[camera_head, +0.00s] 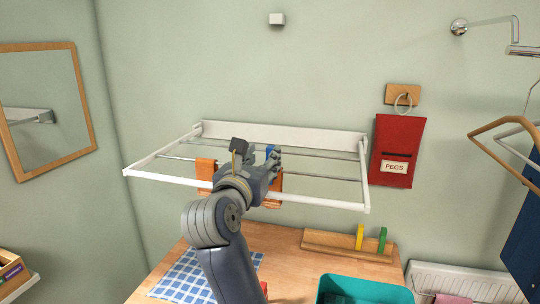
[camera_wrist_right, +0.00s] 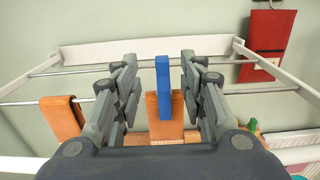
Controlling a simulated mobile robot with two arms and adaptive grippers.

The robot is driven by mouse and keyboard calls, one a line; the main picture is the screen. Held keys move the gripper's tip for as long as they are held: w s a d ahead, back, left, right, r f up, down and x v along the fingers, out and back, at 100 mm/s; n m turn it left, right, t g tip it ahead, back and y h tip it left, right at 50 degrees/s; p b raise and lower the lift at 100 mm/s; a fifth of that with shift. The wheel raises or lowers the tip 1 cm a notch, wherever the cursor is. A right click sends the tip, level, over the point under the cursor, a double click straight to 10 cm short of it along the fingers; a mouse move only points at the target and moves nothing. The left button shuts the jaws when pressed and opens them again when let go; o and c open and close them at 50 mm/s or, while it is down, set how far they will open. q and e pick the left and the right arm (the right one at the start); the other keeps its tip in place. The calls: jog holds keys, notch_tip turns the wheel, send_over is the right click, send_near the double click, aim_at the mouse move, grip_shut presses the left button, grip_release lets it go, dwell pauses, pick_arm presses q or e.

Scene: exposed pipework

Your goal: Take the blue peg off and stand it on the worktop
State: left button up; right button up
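The blue peg (camera_wrist_right: 164,100) stands upright on an orange cloth (camera_wrist_right: 172,125) that hangs over a rail of the white wall-mounted drying rack (camera_head: 300,134). In the head view only a small part of the peg (camera_head: 269,149) shows past my gripper. My right gripper (camera_head: 258,153) is at the rack. In the right wrist view its two fingers (camera_wrist_right: 160,62) are spread on either side of the peg, with a visible gap at each side. The worktop (camera_head: 285,262) lies below the rack. My left gripper is in neither view.
A second orange cloth (camera_wrist_right: 62,118) hangs left of the peg. On the worktop are a wooden peg holder (camera_head: 318,242) with yellow (camera_head: 360,236) and green (camera_head: 382,240) pegs, a blue checked cloth (camera_head: 190,275) and a teal bin (camera_head: 365,288). A red pegs bag (camera_head: 400,140) hangs at right.

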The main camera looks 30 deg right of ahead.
aim_at(269, 150)
jog(key=shift+x, duration=0.85)
jog(key=shift+w+d+r+p, duration=0.1)
jog(key=shift+d+r+p, duration=0.1)
jog(key=shift+d+p, duration=0.25)
jog(key=p+x, duration=0.2)
jog(key=x, duration=0.1)
jog(key=shift+w+d+p, duration=0.25)
jog(key=shift+w+p, duration=0.05)
jog(key=shift+w+d+f, duration=0.1)
jog(key=shift+d+f, duration=0.05)
jog(key=shift+d, duration=0.05)
jog(key=shift+a, duration=0.1)
jog(key=c, duration=0.9)
